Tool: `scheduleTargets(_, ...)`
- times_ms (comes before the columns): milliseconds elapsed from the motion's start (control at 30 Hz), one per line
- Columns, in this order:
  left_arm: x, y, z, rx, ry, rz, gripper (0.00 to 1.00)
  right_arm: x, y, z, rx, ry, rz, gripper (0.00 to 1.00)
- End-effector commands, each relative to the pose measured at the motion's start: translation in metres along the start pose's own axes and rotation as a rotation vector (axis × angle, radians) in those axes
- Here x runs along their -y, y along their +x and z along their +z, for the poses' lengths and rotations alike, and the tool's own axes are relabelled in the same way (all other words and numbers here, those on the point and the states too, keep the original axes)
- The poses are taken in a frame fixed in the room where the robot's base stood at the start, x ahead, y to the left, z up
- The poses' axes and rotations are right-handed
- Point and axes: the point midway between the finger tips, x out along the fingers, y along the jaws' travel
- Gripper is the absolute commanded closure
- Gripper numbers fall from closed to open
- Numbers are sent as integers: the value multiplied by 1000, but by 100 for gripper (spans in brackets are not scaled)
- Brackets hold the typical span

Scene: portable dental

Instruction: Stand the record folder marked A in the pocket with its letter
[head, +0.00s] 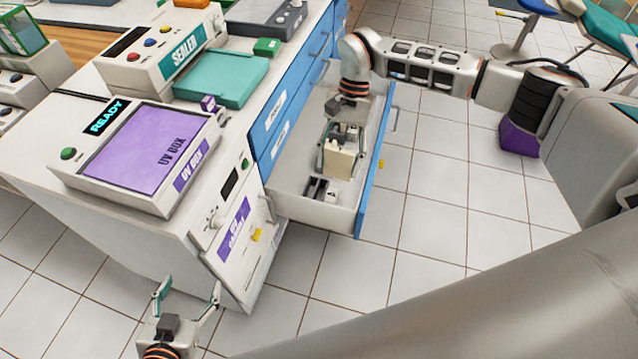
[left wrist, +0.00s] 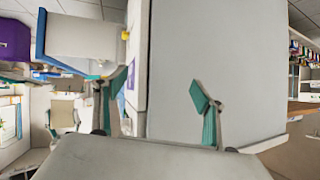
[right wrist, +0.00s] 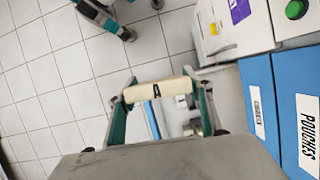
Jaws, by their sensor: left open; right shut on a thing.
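The record folder marked A (right wrist: 157,90) is a cream block with a black A on its edge. My right gripper (right wrist: 162,85) is shut on it. In the head view the folder (head: 339,164) hangs below my right gripper (head: 340,145), over the open drawer (head: 295,209); whether it touches the drawer floor I cannot tell. A small holder with dark slots (head: 318,188) sits in the drawer just nearer than the folder. No pocket letter is readable. My left gripper (head: 188,292) is open and empty, low at the front left beside the cabinet; it also shows in the left wrist view (left wrist: 160,88).
The drawer's blue front (head: 376,165) stands pulled out to the right of the cabinet. The UV box (head: 150,150), the sealer (head: 165,55) and a teal tray (head: 222,78) are on the worktop.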

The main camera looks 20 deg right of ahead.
Motion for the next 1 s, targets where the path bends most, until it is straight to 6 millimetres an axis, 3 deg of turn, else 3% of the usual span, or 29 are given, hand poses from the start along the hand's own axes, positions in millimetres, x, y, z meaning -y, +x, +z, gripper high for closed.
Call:
scheduleTargets(33, -6, 9, 23, 12, 0, 7, 30, 10, 38, -21, 21, 117, -34, 71)
scheduleTargets(300, -14, 23, 50, 21, 11, 18, 30, 61, 93, -92, 14, 679, -259, 71)
scheduleTargets(600, -25, 31, 87, 65, 12, 37, 30, 82, 164, -161, 4, 1183, -466, 71)
scheduleTargets(800, -28, 33, 96, 77, 12, 42, 30, 84, 185, -184, -2, 1355, -550, 71)
scheduleTargets(1000, -28, 33, 94, 72, 11, 43, 30, 86, 186, -190, -3, 1395, -577, 71)
